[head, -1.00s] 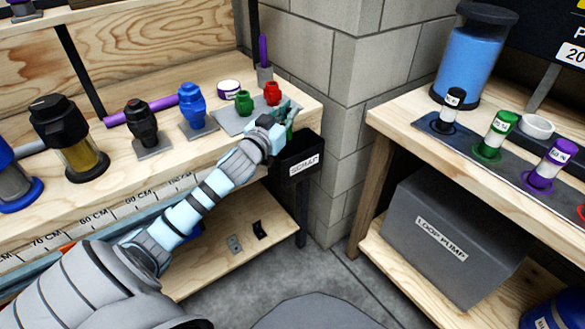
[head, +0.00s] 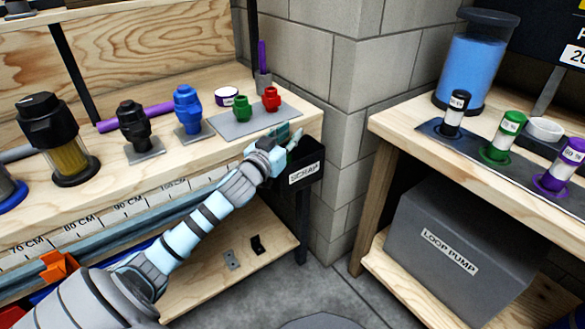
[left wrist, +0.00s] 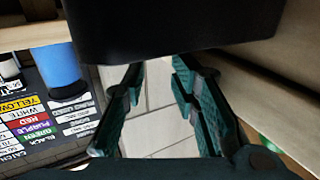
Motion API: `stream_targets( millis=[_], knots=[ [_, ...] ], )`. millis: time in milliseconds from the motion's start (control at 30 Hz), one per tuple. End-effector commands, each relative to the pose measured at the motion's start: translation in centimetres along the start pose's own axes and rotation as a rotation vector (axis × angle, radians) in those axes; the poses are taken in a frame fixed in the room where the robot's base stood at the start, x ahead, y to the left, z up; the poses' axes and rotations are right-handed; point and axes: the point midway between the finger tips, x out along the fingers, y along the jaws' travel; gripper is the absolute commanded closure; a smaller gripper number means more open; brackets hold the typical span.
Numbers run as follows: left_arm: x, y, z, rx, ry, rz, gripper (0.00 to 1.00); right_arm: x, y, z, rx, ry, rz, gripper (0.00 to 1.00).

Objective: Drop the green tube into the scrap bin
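The black scrap bin (head: 297,165), labelled SCRAP, hangs at the right end of the left bench. My left gripper (head: 288,137) is at the bin's top, near its back left rim. In the left wrist view my left gripper (left wrist: 157,80) has its teal fingers apart with nothing seen between them. A dark body, probably the bin (left wrist: 170,30), fills the top of that view. I cannot make out the green tube in any view; the bin's inside is hidden. My right gripper is not in view.
A grey plate (head: 225,122) holds a green fitting (head: 241,108) and a red fitting (head: 270,99) close behind my gripper. A purple tube (head: 152,112) lies on the bench. The right bench (head: 385,120) stands across a gap, with a grey loop pump box (head: 450,235) below.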

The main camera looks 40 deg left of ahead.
Motion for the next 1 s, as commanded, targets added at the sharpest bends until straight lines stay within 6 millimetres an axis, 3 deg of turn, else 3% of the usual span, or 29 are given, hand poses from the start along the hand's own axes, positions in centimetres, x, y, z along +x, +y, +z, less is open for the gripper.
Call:
stream_targets(
  millis=[500,633,1000],
  knots=[
    [0.0,-0.1,0.0,0.004,0.000,-0.003,0.66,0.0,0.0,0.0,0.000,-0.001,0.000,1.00],
    [-0.8,-0.2,0.1,0.007,-0.003,-0.003,0.66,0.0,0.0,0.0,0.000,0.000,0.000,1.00],
    [-9.9,0.0,0.1,0.019,-0.007,0.001,0.66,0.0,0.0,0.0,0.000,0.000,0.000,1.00]
  ],
)
